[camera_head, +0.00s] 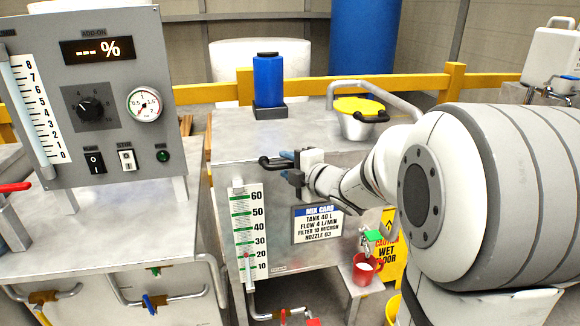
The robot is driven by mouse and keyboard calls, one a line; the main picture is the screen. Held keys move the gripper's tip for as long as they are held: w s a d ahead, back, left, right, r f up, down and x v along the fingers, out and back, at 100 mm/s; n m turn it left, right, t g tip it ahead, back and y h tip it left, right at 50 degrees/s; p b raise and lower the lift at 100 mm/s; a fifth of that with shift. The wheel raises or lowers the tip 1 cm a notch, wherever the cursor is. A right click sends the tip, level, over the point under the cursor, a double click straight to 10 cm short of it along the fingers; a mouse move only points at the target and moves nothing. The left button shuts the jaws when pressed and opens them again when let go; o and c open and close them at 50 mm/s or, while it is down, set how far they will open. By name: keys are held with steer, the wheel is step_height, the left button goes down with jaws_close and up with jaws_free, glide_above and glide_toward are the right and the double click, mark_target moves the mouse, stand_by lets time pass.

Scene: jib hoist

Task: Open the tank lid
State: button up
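The grey metal tank (275,215) stands in the middle, with a level gauge (246,230) and a mix card (318,225) on its front. A black bar handle (272,163) sticks out at the top front edge. A round yellow lid (357,105) with a black handle (372,118) sits on a metal neck on the tank's top, right of my gripper. The yellow lid lies closed.
A blue bottle (268,78) stands in a dark holder on the tank top. A bent metal pipe (375,86) arches behind the yellow lid. A control panel (85,95) stands at left. A red cup (366,268) and a wet-floor sign (390,255) are below my arm.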

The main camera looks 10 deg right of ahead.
steer(key=shift+c, duration=0.5)
jaws_close()
